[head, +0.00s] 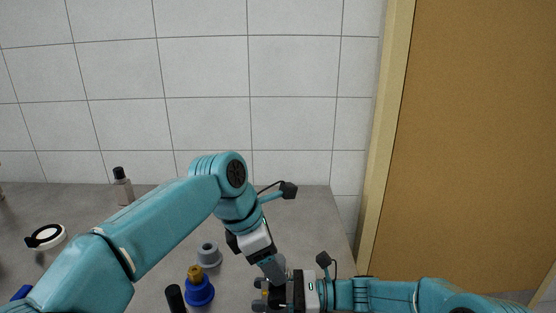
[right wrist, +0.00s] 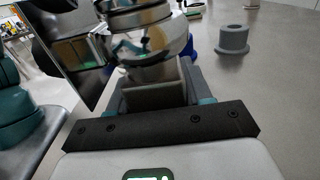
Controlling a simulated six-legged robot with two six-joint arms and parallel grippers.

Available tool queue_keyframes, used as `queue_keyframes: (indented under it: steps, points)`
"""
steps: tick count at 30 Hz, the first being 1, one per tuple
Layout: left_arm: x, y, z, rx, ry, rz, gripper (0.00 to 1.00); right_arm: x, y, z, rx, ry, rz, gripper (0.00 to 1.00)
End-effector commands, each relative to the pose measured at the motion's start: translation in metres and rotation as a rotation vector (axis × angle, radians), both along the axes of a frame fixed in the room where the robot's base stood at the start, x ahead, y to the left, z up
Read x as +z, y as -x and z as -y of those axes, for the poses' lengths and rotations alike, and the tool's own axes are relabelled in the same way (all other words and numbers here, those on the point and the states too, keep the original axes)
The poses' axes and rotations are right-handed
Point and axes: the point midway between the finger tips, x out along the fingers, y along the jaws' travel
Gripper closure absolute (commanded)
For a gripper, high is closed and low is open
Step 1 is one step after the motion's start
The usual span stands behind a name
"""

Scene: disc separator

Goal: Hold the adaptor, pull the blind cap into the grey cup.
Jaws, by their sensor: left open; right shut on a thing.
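My right gripper (right wrist: 155,90) is shut on a silver round metal piece (right wrist: 150,45), which I take for the adaptor; brass-coloured patches show on it. In the head view my right gripper (head: 266,294) is low in the picture, partly cut off by the bottom edge. My left gripper (head: 273,270) is open and reaches down just above it, close to the held piece. I cannot tell the blind cap apart from the held piece. The grey cup (head: 208,255), a short piece with a wide base and an opening on top, stands on the table; it also shows in the right wrist view (right wrist: 233,40).
A blue piece with a brass top (head: 199,292) stands left of the grippers, beside a black-topped item (head: 175,298). A black-capped bottle (head: 123,187) and a white ring with a black part (head: 47,237) are farther left.

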Motion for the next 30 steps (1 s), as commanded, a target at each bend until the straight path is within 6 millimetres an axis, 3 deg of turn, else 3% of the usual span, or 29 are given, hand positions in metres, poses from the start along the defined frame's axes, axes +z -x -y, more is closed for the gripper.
queue_keyframes:
  steps: [6,12,30]
  points:
    - [-0.001,0.0,0.0,0.0,0.0,0.0,0.39,-0.005,0.001,0.0,0.002,0.007,-0.007,1.0]
    - [-0.001,0.0,0.0,0.0,0.0,0.0,1.0,-0.005,0.001,0.0,0.002,0.007,-0.007,1.0]
    - [0.021,-0.001,0.001,-0.001,0.003,0.004,1.0,-0.005,0.001,-0.001,0.002,0.008,-0.006,1.0]
